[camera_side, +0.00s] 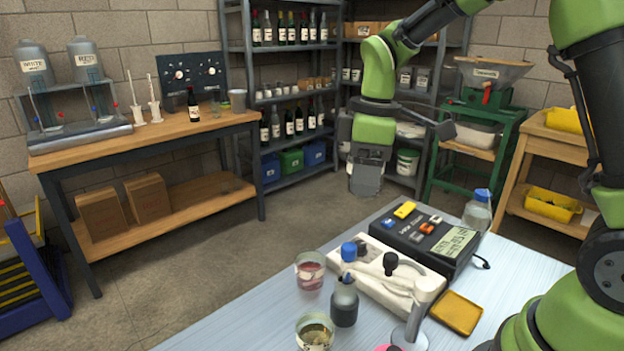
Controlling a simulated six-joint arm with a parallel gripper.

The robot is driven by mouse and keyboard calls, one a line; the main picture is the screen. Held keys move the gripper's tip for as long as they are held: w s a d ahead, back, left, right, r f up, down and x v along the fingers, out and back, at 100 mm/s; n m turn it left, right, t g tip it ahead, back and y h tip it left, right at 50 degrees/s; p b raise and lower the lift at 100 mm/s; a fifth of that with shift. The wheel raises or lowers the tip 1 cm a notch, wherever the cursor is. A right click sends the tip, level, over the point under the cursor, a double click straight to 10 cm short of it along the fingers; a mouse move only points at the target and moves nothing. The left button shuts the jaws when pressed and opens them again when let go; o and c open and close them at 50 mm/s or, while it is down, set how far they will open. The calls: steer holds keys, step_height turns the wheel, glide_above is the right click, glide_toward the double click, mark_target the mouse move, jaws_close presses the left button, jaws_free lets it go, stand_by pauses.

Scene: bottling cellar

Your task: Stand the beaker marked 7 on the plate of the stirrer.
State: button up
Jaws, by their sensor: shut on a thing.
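My gripper (365,184) hangs high, behind the far edge of the table, well apart from the glassware. It is small here, and what its jaws hold cannot be made out. A beaker with pink liquid (309,271) and a beaker with yellowish liquid (315,333) stand upright at the front left of the table. Both have labels; I cannot read a 7 on either.
A dark bottle (344,302) stands between the beakers and the white unit. A grey upright holder (420,303) rises in front of it. A dark meter (430,240), an orange tray (457,312) and a clear blue-capped bottle (477,212) are to the right. The table's left part is bare.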

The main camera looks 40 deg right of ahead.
steer(key=s+d+n, duration=0.4)
steer(key=s+d, duration=0.2)
steer(key=s, duration=0.1)
steer(key=shift+w+d+f, duration=0.1)
steer(key=shift+f, duration=3.8)
steer(key=shift+w+d+f, duration=0.1)
steer(key=shift+f, duration=3.8)
steer(key=shift+f, duration=0.15)
steer(key=shift+f, duration=0.35)
steer(key=shift+f, duration=0.55)
steer(key=o, duration=1.2)
